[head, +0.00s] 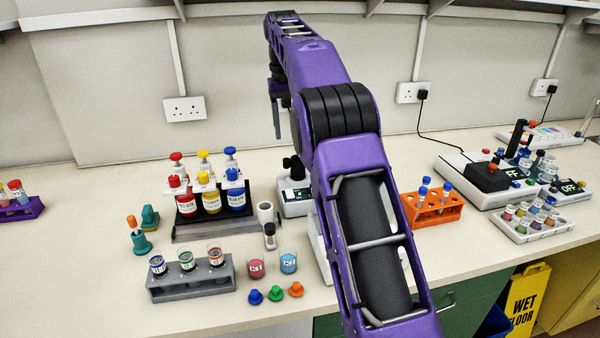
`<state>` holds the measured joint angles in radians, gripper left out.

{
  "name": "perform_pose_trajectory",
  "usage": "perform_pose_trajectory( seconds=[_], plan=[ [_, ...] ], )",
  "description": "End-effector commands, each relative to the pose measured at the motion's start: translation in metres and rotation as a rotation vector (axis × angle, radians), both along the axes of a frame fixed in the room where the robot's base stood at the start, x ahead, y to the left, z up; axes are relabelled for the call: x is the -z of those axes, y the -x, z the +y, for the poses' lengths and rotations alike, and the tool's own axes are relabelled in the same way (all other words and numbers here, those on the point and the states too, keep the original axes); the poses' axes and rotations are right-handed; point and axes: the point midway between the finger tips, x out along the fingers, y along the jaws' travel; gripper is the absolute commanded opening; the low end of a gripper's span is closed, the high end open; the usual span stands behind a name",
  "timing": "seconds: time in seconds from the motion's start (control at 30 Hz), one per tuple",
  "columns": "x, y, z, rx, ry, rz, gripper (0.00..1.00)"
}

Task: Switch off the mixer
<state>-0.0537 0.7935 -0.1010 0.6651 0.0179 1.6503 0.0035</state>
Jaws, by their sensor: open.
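A small white device with a black top and a dark display with green marks, which looks like the mixer (292,208), stands on the bench left of my arm. My arm hides its right side, and the display is too small to read. My gripper (278,132) is raised in the air behind and above it, pointing down, near the back wall. It is open and appears empty, well apart from the device. Its fingers overlap in this view.
A rack of red, yellow and blue bottles (183,232) stands left of the device. A white cup (265,211) and a small dark-capped vial (270,236) are close in front. Right of my arm are an orange tube rack (409,213) and white devices (468,190) showing OFF.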

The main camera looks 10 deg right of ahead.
Motion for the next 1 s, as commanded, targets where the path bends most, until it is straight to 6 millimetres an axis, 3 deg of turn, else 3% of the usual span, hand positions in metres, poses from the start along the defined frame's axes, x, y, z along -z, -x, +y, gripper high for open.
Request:
perform_pose_trajectory(
  seconds=[0.37, 1.0],
  plan=[
    [0.034, 0.003, 0.003, -0.019, -0.057, 0.039, 0.57],
    [0.163, 0.002, 0.002, -0.018, -0.054, 0.037, 0.57]
  ],
)
